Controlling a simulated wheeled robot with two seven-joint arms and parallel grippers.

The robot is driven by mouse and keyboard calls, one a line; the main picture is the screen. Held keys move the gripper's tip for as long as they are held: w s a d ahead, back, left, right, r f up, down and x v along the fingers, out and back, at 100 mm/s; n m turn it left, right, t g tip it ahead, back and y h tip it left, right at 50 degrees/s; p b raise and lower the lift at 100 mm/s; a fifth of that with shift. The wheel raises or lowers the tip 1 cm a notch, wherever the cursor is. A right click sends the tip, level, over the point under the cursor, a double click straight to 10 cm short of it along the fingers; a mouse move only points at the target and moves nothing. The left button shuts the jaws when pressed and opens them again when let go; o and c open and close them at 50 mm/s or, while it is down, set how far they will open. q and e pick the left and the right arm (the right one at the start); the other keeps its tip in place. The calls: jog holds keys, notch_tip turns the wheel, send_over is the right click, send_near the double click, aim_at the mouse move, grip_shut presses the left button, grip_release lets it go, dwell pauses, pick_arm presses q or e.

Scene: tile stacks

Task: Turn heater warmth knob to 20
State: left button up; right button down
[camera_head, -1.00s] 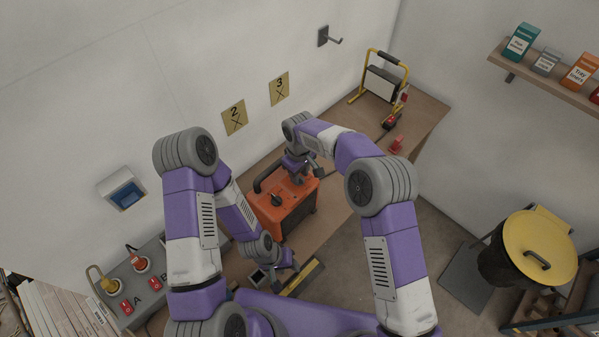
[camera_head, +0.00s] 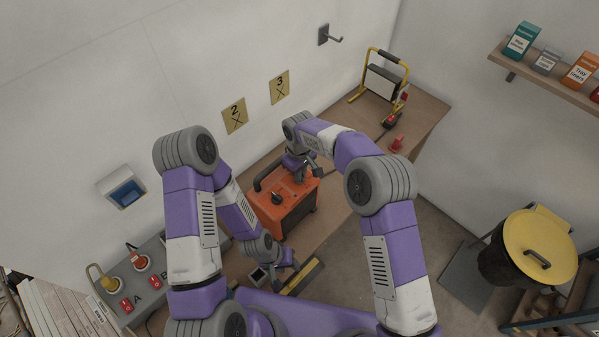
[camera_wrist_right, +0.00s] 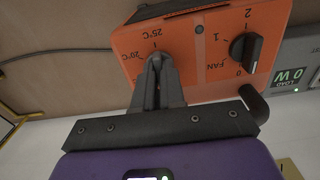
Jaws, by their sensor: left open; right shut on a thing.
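The orange heater (camera_head: 285,219) stands on the workbench. Its top panel (camera_wrist_right: 210,48) fills the upper right wrist view, with upside-down labels. My right gripper (camera_head: 301,176) is over the heater's far end. In the wrist view its fingers (camera_wrist_right: 157,68) are shut on the warmth knob, which they hide almost wholly. The fingers lie by the 20°C (camera_wrist_right: 130,54) and 25°C (camera_wrist_right: 150,33) marks; the knob's exact setting is hidden. The black fan knob (camera_wrist_right: 246,48) is beside it, also seen in the head view (camera_head: 276,198). My left gripper (camera_head: 287,271) is open and empty, low in front of the heater.
A meter reading LOAD 0 W (camera_wrist_right: 289,79) is beside the heater. A grey socket panel (camera_head: 140,276) with red A and B switches is at the left. A yellow-framed work lamp (camera_head: 381,83) and a red object (camera_head: 397,143) stand toward the bench's far end.

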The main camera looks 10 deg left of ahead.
pick_arm(q)
notch_tip(320, 180, down, 2)
jog(key=shift+f+b, duration=0.1)
jog(key=shift+b, duration=0.85)
pick_arm(e)
jog(key=m, duration=0.4)
pick_arm(q)
jog(key=shift+f+b, duration=0.25)
jog(key=shift+b, duration=0.05)
pick_arm(e)
jog(key=m, duration=0.3)
pick_arm(q)
jog(key=shift+f, duration=0.2)
pick_arm(e)
jog(key=m, duration=0.3)
jog(key=shift+r+m, duration=0.1)
jog(key=shift+m, duration=0.3)
jog(key=m, duration=0.6)
pick_arm(q)
jog(key=shift+r, duration=0.25)
pick_arm(e)
jog(key=m, duration=0.6)
jog(key=shift+m, duration=0.3)
jog(key=c, duration=1.2)
grip_release()
